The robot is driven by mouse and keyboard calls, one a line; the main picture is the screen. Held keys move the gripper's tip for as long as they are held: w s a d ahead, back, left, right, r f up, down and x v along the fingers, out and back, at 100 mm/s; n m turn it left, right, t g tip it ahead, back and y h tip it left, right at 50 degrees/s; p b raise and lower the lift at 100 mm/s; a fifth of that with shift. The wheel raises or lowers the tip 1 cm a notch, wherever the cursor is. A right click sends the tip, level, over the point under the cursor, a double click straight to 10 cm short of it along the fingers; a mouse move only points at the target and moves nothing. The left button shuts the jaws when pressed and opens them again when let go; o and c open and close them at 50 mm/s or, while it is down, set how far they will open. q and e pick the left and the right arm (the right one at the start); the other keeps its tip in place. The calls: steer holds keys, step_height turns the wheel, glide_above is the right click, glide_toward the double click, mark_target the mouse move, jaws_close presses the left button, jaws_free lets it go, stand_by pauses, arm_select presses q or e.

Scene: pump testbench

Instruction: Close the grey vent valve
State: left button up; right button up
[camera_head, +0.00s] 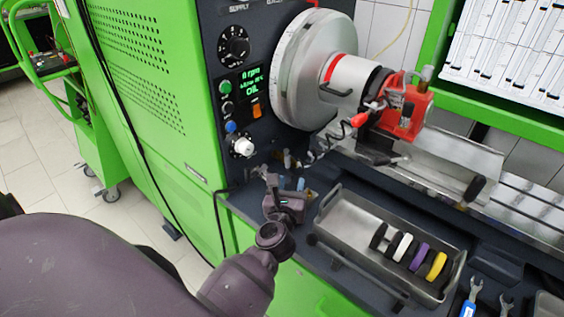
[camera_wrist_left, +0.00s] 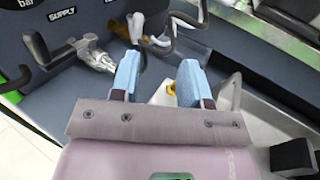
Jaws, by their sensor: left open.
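I cannot tell for certain which part is the grey vent valve. In the left wrist view a grey metal fitting (camera_wrist_left: 97,58) sticks out of the dark panel, left of my fingers. A grey lever-like part (camera_wrist_left: 137,30) stands just beyond the fingertips, in line with the gap between them. In the head view small grey fittings (camera_head: 288,158) show on the bench just behind my left gripper (camera_head: 291,184). My right gripper is out of view.
A metal tray (camera_head: 336,212) with several coloured rings stands right of my left gripper. The panel with knobs (camera_head: 237,90) rises behind. A large grey disc (camera_head: 300,70) and a red clamped part (camera_head: 400,108) lie beyond. Wrenches (camera_head: 470,298) lie at the lower right.

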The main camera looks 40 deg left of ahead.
mark_target(287, 159)
arm_select(q)
steer(key=shift+n+g+y, duration=0.3)
steer(key=shift+g+y, duration=0.2)
steer(key=shift+y, duration=0.3)
steer(key=x, duration=0.3)
steer(key=a+x, duration=0.1)
steer(key=x, duration=0.2)
steer(key=s+x, duration=0.1)
steer(key=x, duration=0.2)
steer(key=shift+a+f, duration=0.25)
steer(key=shift+w+a, duration=0.35)
steer(key=shift+w, duration=0.3)
steer(key=shift+w+a, duration=0.1)
steer(key=shift+w, duration=0.05)
jaws_close()
steer(key=shift+a+r+h, duration=0.1)
steer(key=shift+a+h, duration=0.05)
steer(key=shift+h, duration=0.15)
steer(key=shift+s+a+m+t+h+p, duration=0.3)
steer(key=shift+m+t+h+p, duration=0.2)
steer(key=shift+m+h+p, duration=0.25)
jaws_free()
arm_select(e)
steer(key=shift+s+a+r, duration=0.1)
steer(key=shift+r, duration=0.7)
